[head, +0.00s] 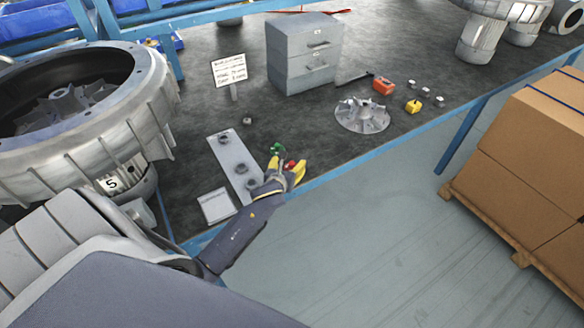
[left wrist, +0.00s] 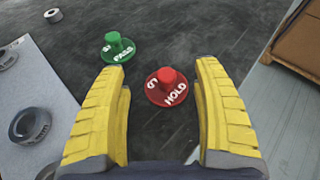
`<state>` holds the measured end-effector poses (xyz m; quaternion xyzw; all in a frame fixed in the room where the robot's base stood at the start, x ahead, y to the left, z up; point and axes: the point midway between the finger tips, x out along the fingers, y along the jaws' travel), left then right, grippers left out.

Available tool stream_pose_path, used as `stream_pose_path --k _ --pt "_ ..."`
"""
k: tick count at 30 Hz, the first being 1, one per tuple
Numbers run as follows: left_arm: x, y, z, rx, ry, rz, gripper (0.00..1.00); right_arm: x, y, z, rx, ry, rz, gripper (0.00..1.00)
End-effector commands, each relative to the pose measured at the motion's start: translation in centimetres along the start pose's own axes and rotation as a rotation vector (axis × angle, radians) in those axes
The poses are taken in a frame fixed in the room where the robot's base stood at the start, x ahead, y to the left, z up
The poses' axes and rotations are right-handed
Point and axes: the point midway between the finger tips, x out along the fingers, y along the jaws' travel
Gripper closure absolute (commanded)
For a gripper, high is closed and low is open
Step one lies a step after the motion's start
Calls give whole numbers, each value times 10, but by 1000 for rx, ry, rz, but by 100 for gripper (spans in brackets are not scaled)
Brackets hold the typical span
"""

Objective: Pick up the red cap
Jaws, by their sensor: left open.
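In the head view the red cap (head: 290,165) shows small beside my left gripper. My left gripper (head: 286,170) is open, with yellow fingers. In the left wrist view the left gripper (left wrist: 162,105) has one finger on each side of the red cap, with nothing held. I cannot tell how high the fingers are above the bench. My right gripper is not in view.
A green cap (left wrist: 117,48) stands just beyond the red one, to its left. A pale plate (head: 228,150) with dark rings lies left of the gripper. The blue bench edge (head: 345,170) is close on the right. Farther off are a finned wheel (head: 362,115) and a grey drawer cabinet (head: 304,55).

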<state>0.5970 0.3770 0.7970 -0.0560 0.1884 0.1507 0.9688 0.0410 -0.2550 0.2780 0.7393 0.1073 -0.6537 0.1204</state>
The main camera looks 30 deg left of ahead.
Motion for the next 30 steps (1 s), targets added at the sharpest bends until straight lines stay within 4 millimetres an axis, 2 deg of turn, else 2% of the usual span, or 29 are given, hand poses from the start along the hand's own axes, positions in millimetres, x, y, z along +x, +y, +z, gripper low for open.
stream_pose_path --k 6,14,17,30 --pt "15 0 0 1 1 0 33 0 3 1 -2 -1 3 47" --pt "15 0 0 1 1 0 33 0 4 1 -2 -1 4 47" --pt "15 0 0 1 0 0 42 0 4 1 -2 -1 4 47" --pt "15 0 0 1 1 0 93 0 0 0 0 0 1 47"
